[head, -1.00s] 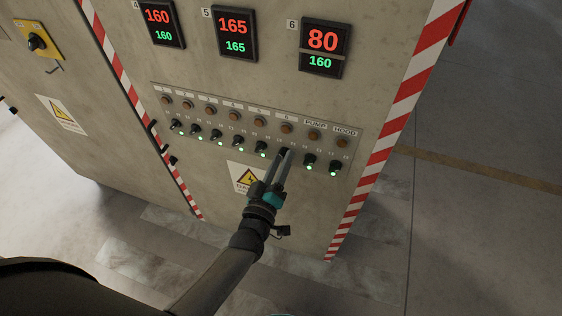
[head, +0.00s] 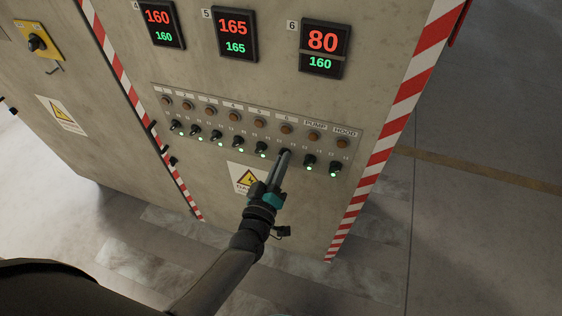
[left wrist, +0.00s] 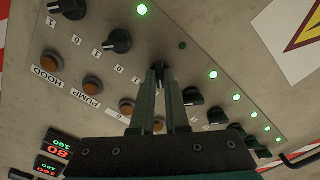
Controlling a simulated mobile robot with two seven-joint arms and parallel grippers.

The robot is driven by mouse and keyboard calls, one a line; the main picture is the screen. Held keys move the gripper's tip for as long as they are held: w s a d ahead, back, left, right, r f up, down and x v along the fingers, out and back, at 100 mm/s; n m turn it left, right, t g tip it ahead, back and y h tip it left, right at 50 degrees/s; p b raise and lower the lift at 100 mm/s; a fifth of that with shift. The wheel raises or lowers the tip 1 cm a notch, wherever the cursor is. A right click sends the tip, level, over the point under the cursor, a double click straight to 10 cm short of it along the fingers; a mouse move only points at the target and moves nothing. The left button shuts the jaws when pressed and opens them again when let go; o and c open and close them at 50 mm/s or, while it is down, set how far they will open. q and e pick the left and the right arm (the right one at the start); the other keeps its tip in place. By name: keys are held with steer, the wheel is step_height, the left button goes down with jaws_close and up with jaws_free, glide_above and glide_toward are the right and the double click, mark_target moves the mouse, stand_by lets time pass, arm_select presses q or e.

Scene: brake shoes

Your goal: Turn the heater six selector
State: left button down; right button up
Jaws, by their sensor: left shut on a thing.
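The heater six selector (head: 285,152) is a small black knob in the row of selectors on the cabinet panel, mostly hidden by my fingers in the head view. My left gripper (head: 284,155) reaches up to it from below and is shut on it. In the left wrist view the two fingertips (left wrist: 158,70) close around the knob, which is largely covered. The small lamp (left wrist: 183,45) by this selector is dark, while the neighbouring lamps glow green. The heater six display (head: 324,48) reads 80 in red above 160 in green. My right gripper is not in view.
The pump selector (head: 309,160) and hood selector (head: 334,168) stand close on the right, the heater five selector (head: 262,147) close on the left. Brown indicators (head: 286,128) sit above the row. A yellow warning sign (head: 247,178) is below. Open floor lies right of the cabinet.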

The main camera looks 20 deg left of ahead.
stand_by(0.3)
arm_select(q)
steer(key=shift+m+p, duration=2.15)
steer(key=shift+m, duration=6.75)
steer(key=c, duration=0.9)
jaws_free()
steer(key=shift+s, duration=0.1)
